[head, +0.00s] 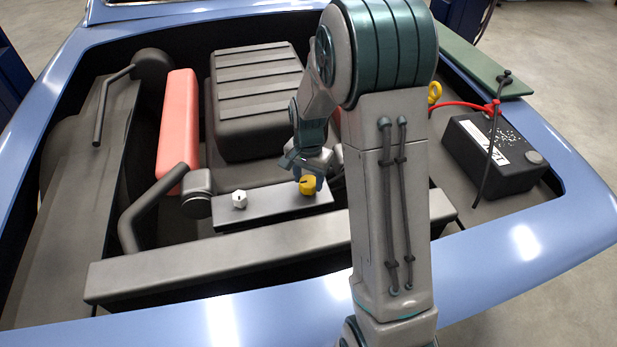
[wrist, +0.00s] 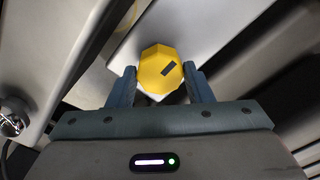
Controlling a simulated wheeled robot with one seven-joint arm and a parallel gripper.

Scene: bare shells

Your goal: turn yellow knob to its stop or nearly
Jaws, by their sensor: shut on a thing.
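The yellow knob (head: 308,185) sits near the right end of a grey panel (head: 270,208) in the engine bay. In the wrist view the faceted yellow knob (wrist: 160,70) has a dark pointer mark on its face, slanting up to the right. My gripper (head: 312,178) reaches down to the knob from above. In the wrist view its two blue-grey fingers (wrist: 161,88) stand on either side of the knob, closed on it. A white knob (head: 239,199) sits on the left part of the same panel, apart from my gripper.
A long grey beam (head: 200,270) runs in front of the panel. A ribbed dark engine cover (head: 255,100) and a red block (head: 178,130) stand behind and left. A black battery (head: 492,155) with a red cable and a thin upright rod is at the right.

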